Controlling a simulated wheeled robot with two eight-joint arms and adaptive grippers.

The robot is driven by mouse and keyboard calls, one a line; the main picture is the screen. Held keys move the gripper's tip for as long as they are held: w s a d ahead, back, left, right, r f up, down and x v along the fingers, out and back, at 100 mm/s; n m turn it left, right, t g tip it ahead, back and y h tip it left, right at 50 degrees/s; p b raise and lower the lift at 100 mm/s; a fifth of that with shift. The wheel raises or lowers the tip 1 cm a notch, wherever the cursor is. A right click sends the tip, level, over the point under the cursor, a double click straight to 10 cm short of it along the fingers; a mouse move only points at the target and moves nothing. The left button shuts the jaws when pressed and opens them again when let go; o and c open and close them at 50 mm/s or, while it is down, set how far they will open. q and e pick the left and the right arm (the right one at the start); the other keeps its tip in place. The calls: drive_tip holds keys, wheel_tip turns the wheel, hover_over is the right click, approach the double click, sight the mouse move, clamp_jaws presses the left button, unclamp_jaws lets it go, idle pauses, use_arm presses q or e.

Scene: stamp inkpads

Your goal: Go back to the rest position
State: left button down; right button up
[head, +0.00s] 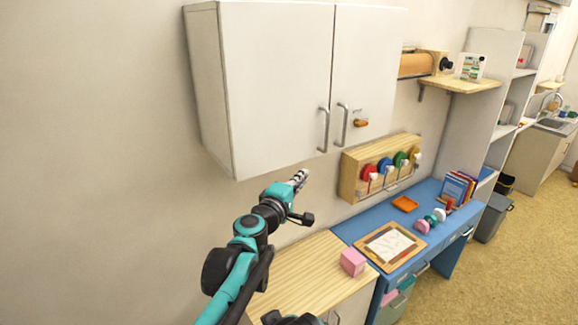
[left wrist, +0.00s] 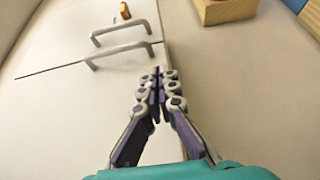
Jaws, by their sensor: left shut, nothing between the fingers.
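My left gripper (head: 300,178) is shut and empty in the head view, raised just below the lower edge of the white wall cabinet (head: 270,80). In the left wrist view its fingers (left wrist: 160,85) are closed together, pointing toward the cabinet's metal door handles (left wrist: 122,45), with nothing held between them. A gap to the handles seems to remain, though the exact distance is hard to tell. Both cabinet doors look closed. My right gripper is not in view; only a dark part of my own body shows at the bottom edge of the head view.
A wooden rack (head: 350,185) with coloured round items hangs above. Open floor lies at right.

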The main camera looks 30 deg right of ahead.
use_arm(q)
drive_tip(key=s+a+f+m+y+b, duration=0.25)
drive_tip(key=a+f+b, duration=0.45)
drive_tip(key=a, duration=0.7)
drive_tip(key=s+a+f+m+y+b, duration=0.1)
drive_tip(key=a+f+m+y+b, duration=0.3)
drive_tip(key=a+f, duration=0.75)
drive_tip(key=s+a+f+y+b, duration=0.3)
drive_tip(key=s+a+f+b, duration=0.1)
drive_tip(key=a+f, duration=0.5)
drive_tip(key=s+a+f+g+y+b, duration=0.1)
drive_tip(key=s+a+f+y+b, duration=0.2)
drive_tip(key=s+a+f, duration=0.4)
drive_tip(key=s+a+f+g+y+b, duration=0.1)
drive_tip(key=s+a+f+y+b, duration=0.2)
drive_tip(key=a+f, duration=0.7)
drive_tip(key=s+a+b, duration=0.1)
drive_tip(key=s+a, duration=0.1)
drive_tip(key=a, duration=0.6)
drive_tip(key=shift+s+f+b, duration=0.3)
drive_tip(key=shift+s, duration=0.1)
